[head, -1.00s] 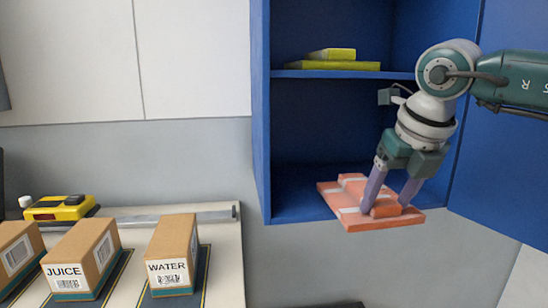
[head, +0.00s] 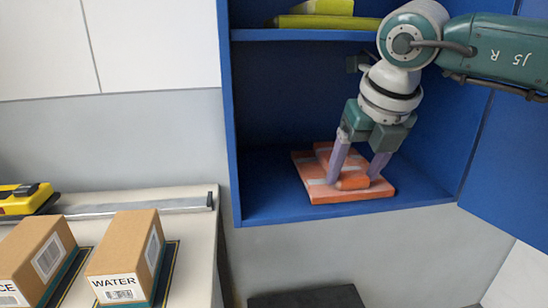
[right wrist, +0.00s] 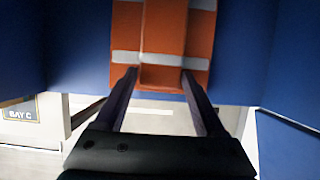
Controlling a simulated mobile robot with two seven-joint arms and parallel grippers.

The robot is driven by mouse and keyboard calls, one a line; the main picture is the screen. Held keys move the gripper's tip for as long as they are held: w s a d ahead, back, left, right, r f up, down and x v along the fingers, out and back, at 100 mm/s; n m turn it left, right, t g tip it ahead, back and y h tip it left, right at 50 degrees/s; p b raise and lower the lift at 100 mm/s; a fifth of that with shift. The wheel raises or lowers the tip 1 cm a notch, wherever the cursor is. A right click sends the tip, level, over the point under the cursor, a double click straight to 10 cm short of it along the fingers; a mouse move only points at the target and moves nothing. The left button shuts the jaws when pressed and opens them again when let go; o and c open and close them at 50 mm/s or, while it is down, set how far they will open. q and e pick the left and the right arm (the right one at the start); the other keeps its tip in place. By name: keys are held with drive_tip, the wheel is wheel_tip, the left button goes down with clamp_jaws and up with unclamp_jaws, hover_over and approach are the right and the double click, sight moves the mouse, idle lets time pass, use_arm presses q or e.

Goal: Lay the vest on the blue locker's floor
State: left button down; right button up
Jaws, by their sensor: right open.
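The folded orange vest (head: 322,193) with pale stripes lies flat on the floor (head: 262,185) of the blue locker, near its front edge. In the head view its whole outline is over the floor. My right gripper (head: 354,181) is open, reaching down into the locker, its two purple fingers on either side of the raised fold in the vest's middle. In the right wrist view the vest (right wrist: 162,40) fills the top middle, with the fingertips (right wrist: 159,73) apart at its near edge. I cannot tell if the fingers touch it. My left gripper is not in view.
A blue shelf (head: 290,34) with yellow-green folded items (head: 325,21) is above the vest. The open locker door (head: 515,150) stands at the right. A bench at the left holds cardboard boxes (head: 125,250) and a yellow device (head: 25,198). Locker floor left of the vest is clear.

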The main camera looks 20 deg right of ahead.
drive_tip(key=o, duration=0.4)
